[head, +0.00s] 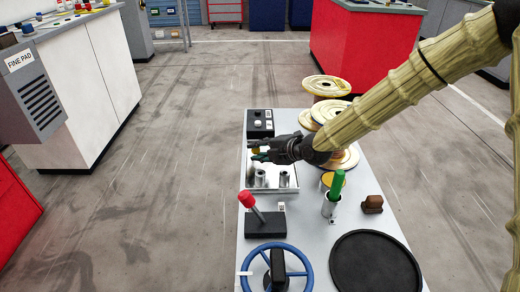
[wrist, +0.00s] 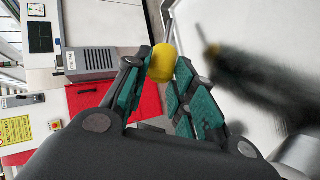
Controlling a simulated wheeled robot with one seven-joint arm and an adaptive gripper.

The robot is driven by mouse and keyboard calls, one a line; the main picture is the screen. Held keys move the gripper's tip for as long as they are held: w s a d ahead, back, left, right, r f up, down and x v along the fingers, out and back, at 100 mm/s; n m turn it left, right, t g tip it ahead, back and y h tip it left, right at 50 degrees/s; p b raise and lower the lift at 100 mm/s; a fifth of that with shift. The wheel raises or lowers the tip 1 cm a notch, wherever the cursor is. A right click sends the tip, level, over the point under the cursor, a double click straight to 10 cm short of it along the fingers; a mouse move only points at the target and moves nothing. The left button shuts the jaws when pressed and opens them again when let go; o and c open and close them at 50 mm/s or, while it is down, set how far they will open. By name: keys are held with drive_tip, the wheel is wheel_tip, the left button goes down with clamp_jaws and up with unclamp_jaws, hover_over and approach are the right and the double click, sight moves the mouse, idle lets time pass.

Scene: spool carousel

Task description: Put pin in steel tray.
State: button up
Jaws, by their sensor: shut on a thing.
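My gripper (head: 262,155) is shut on the pin, above the steel tray (head: 270,190). In the wrist view, the pin's yellow head (wrist: 162,62) sits between the teal finger pads of my gripper (wrist: 160,75), and a thin grey shaft runs away from it. In the head view only a little of the yellow pin (head: 256,149) shows behind the fingers. The tray is bright and mirror-like, and in the wrist view its surface (wrist: 260,60) carries a dark reflection of my gripper and the pin. I cannot tell the gap between pin and tray.
Metal cylinders (head: 260,178) stand at the tray. Nearer are a red-knobbed lever (head: 247,200), a blue wheel (head: 306,262), a green-handled item in a metal cup (head: 331,205), a brown block (head: 373,204) and a black disc (head: 375,265). Spools (head: 326,86) stand at the back.

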drive_tip(key=shift+f, duration=0.1)
drive_tip(key=o, duration=1.1)
drive_tip(key=v, duration=1.2)
drive_tip(key=shift+d, duration=0.1)
